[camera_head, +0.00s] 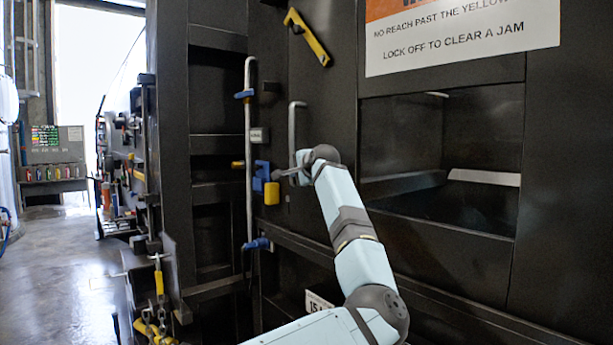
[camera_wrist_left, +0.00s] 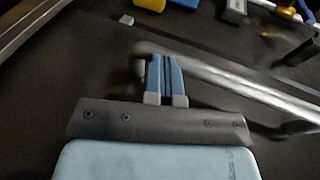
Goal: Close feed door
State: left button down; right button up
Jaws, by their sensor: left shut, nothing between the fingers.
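The feed opening (camera_head: 440,150) in the dark compactor front is uncovered, and its inside shows. To its left is a dark panel (camera_head: 335,110) with an upright grey bar handle (camera_head: 293,128); I take it for the feed door, but its edges are hard to make out. My left gripper (camera_head: 285,174) is at the handle's lower end in the head view, partly hidden by my wrist. In the left wrist view its blue fingers (camera_wrist_left: 166,75) are shut and empty, right by a grey bar (camera_wrist_left: 230,80). Whether they touch it I cannot tell. My right gripper is out of view.
A blue latch (camera_head: 262,172) and yellow block (camera_head: 271,193) sit just left of my gripper. A tall grey rod (camera_head: 248,150) stands further left. A yellow lever (camera_head: 308,38) is above, and a warning sign (camera_head: 460,35) tops the opening. Floor (camera_head: 60,265) is clear at left.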

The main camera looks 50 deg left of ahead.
pick_arm(q)
jog(key=a+p, duration=0.2)
jog(key=a, duration=0.9)
jog(key=shift+r, duration=0.15)
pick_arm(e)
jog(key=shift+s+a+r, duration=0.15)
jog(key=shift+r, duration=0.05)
pick_arm(q)
jog(key=shift+r, duration=0.1)
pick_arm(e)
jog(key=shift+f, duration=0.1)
pick_arm(q)
jog(key=f+b+v, duration=0.1)
jog(key=b+v, duration=0.1)
jog(key=v, duration=1.1)
jog(key=shift+d, duration=0.6)
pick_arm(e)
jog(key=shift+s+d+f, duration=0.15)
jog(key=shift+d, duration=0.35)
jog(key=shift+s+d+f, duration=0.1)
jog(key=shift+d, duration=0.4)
